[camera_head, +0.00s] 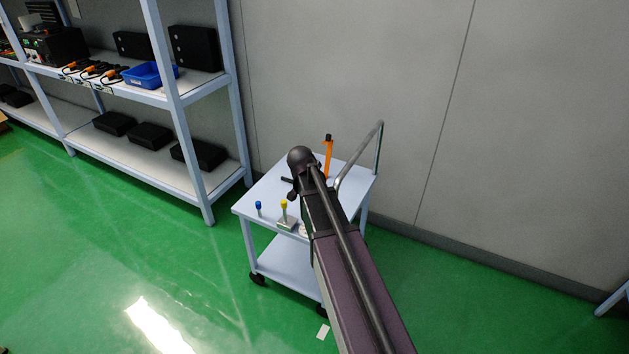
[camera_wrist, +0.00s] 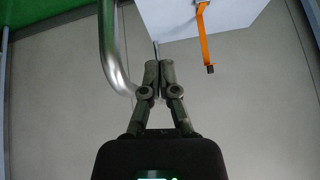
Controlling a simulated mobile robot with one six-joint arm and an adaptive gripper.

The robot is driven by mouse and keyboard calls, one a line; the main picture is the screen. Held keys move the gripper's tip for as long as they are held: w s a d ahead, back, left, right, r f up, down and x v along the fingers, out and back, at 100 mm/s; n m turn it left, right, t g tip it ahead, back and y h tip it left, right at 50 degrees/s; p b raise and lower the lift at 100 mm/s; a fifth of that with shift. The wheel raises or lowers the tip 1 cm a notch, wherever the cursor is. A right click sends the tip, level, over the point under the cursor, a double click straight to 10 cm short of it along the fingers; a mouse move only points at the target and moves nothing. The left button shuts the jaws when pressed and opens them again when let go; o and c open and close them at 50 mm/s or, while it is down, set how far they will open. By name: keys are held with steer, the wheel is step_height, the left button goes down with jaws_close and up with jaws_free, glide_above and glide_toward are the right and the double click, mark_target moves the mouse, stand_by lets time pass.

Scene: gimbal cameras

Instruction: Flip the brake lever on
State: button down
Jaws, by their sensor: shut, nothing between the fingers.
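My gripper (camera_wrist: 160,66) shows in the wrist view with its two fingers together and nothing between them. An orange upright piece with a black tip (camera_wrist: 205,42) is right of the fingers, apart from them. In the head view the orange piece (camera_head: 328,160) stands near the back edge of a white cart (camera_head: 265,195). A yellow-topped post (camera_head: 284,209) and a blue-topped post (camera_head: 258,208) stand at the cart's front. No label shows which is the brake lever. My arm covers part of the cart, and my fingertips are unclear in the head view.
The cart's bent metal handle (camera_head: 358,154) rises at its right end; it also shows in the wrist view (camera_wrist: 113,55), left of my fingers. A grey wall is behind. A shelf rack (camera_head: 174,98) with black boxes and a blue bin (camera_head: 148,76) is left. Green floor is clear.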

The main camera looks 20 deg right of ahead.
steer(key=p+v, duration=0.5)
steer(key=v, duration=0.3)
steer(key=shift+p, duration=0.4)
steer(key=shift+s+a+f, duration=0.1)
steer(key=shift+a, duration=0.05)
steer(key=s+a+f+n+g+y, duration=0.1)
steer(key=s+a+n+g+y, duration=0.1)
steer(key=s+a+n, duration=0.3)
steer(key=s+a+f+n+g+y, duration=0.2)
steer(key=s+a+n, duration=0.4)
steer(key=s, duration=0.7)
steer(key=shift+a+n+g+y, duration=0.3)
steer(key=shift+g+y, duration=0.1)
steer(key=shift+s+f, duration=0.1)
